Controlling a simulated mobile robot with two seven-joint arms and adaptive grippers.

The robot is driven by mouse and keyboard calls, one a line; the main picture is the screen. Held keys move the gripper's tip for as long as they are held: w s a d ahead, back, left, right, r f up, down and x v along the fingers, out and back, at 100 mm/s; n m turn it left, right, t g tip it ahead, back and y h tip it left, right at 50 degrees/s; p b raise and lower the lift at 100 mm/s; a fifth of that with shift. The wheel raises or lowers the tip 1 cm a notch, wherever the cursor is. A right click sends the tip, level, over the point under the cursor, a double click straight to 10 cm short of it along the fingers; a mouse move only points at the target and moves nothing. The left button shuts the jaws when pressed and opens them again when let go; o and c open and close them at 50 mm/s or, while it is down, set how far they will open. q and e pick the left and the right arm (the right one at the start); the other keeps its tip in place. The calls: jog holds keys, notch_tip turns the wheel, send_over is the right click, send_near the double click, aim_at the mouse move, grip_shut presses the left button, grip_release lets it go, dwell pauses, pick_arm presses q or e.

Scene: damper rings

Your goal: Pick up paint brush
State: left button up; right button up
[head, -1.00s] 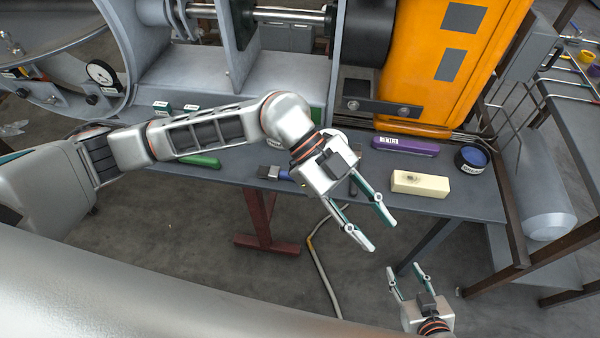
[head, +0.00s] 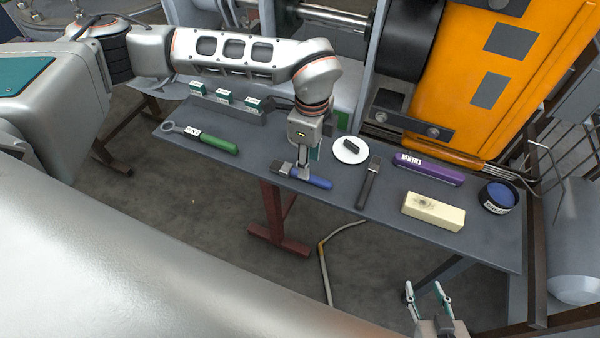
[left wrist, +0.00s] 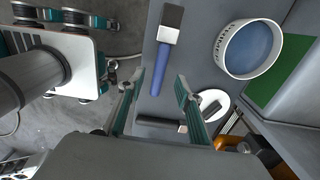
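The paint brush has a blue handle (head: 318,182) and a dark, flat bristle head. It lies on the grey workbench (head: 240,174) near its front edge. My left gripper (head: 304,172) points down over the brush and hides its middle in the head view. In the left wrist view the brush (left wrist: 163,68) runs lengthwise, with the end of its handle between the two fingers of my left gripper (left wrist: 160,76). The fingers are open, with gaps on both sides of the handle. My right gripper (head: 423,287) is open and empty, in front of the bench.
A green-handled tool (head: 219,144) lies left of the brush. A white disc (head: 350,151) and a dark-handled tool (head: 368,184) lie close on its right. Further right are a purple case (head: 429,169), a cream block (head: 433,211) and a blue-topped tin (head: 498,196).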

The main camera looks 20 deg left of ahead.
pick_arm(q)
notch_tip(320, 180, down, 5)
jog(key=shift+p, duration=0.5)
jog(key=shift+c, duration=0.4)
grip_shut()
notch_tip(320, 180, up, 20)
jog(key=b, duration=0.2)
